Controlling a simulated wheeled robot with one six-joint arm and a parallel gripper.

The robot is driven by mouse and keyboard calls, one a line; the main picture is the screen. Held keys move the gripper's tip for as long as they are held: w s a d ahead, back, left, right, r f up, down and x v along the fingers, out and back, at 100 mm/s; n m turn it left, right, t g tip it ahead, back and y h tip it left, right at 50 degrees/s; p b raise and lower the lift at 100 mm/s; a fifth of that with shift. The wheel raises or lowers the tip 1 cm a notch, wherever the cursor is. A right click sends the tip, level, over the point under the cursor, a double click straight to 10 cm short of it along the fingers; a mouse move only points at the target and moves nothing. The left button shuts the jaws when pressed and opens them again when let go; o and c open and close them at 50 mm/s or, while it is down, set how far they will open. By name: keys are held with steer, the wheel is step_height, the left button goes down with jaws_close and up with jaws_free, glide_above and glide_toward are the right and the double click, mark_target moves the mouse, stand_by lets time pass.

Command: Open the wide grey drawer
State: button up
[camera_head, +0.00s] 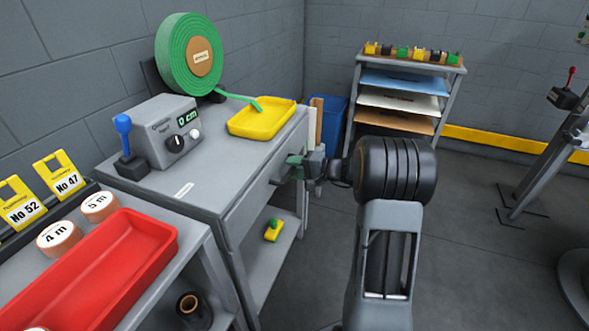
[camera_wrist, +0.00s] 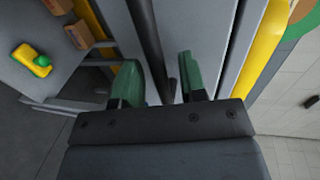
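The wide grey drawer (camera_head: 247,205) is in the upper front of the grey bench and looks shut, its front close under the bench top. Its dark bar handle (camera_head: 276,180) shows partly beside my gripper (camera_head: 293,166). In the wrist view the handle (camera_wrist: 147,40) runs between the two green fingertips of my gripper (camera_wrist: 160,68). The fingers are apart, with a visible gap between the handle and the right finger. The handle is close to the left finger; I cannot tell whether they touch. The drawer's inside is hidden.
On the bench stand a grey control box (camera_head: 165,130), a green roll (camera_head: 187,55) and a yellow tray (camera_head: 262,118). A yellow-green object (camera_head: 273,231) lies on the lower shelf. A red tray (camera_head: 100,270) is at front left.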

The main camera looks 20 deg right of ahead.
steer(key=shift+w+a, duration=0.15)
steer(key=shift+a, duration=0.05)
steer(key=shift+c, duration=0.2)
jaws_close()
stand_by(0.4)
